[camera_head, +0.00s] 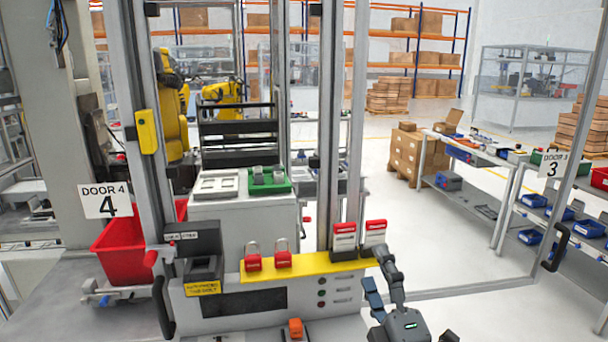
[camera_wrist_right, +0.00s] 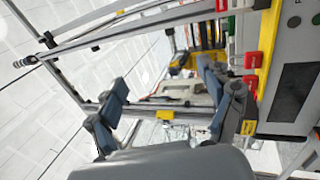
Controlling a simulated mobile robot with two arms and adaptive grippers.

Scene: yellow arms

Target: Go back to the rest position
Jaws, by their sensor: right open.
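My right gripper (camera_head: 378,275) is at the lower middle right of the head view, just in front of the right end of the yellow strip on the station. Its dark fingers with blue-grey pads are apart. In the right wrist view its fingers (camera_wrist_right: 162,90) stand wide on both sides, with nothing held between them. The upper finger lies close to the red and white tags (camera_head: 375,232) in the head view; I cannot tell whether they touch. My left gripper does not show.
Two red padlocks (camera_head: 253,262) sit on the yellow strip (camera_head: 310,266). Metal door posts (camera_head: 327,120) rise behind it. A red bin (camera_head: 118,250) is at left. A door frame marked 3 with a black handle (camera_head: 556,248) is at right. Open floor (camera_head: 470,265) lies between.

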